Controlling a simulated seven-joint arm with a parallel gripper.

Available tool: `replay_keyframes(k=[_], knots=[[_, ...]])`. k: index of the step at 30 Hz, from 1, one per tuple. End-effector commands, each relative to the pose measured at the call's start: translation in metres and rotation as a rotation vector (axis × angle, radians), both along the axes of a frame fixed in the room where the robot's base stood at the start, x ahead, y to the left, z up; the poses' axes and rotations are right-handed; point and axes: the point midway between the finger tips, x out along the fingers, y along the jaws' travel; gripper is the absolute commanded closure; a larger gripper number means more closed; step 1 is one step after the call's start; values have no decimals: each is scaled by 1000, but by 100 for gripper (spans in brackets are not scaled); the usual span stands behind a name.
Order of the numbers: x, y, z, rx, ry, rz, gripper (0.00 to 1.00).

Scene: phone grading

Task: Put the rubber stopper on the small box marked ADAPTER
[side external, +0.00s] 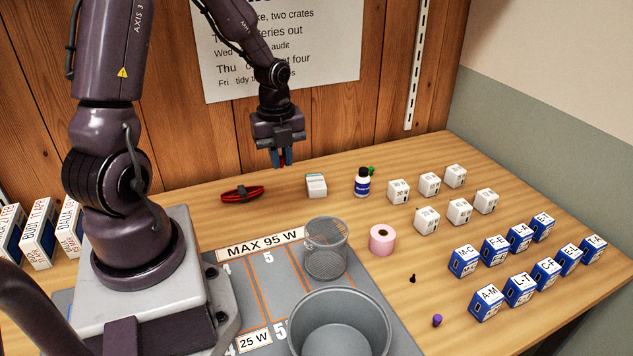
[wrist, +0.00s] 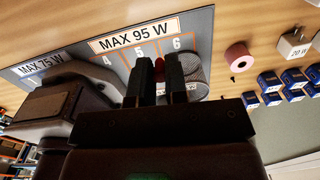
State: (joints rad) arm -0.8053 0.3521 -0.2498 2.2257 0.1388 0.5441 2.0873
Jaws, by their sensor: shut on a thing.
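My gripper (side external: 281,160) hangs above the back of the table, clear of the surface. In the side view only a trace of red shows between the fingers. A small white box with a greyish top (side external: 316,187) stands on the table to the right of and below my gripper in the picture. Its lettering is too small to read, so I cannot confirm that it says ADAPTER.
A red-and-black strap-like item (side external: 242,193) lies left of the white box, a dark blue bottle (side external: 362,183) right of it. White chargers (side external: 428,220), blue boxes (side external: 519,290), a pink roll (side external: 382,240), a mesh cup (side external: 326,250) and a grey bin (side external: 341,325) stand farther off.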

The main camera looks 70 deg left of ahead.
Motion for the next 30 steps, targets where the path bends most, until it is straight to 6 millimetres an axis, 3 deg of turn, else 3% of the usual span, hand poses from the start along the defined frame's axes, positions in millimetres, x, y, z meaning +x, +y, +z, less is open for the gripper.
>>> replay_keyframes(k=[2,8,18,24,30], knots=[[-3,14,6,1,-1,-39,100],[6,17,4,-9,18,-160,100],[73,62,-33,-7,18,-164,100],[97,80,-70,-8,19,-162,100],[109,87,-85,-7,17,-162,100]])
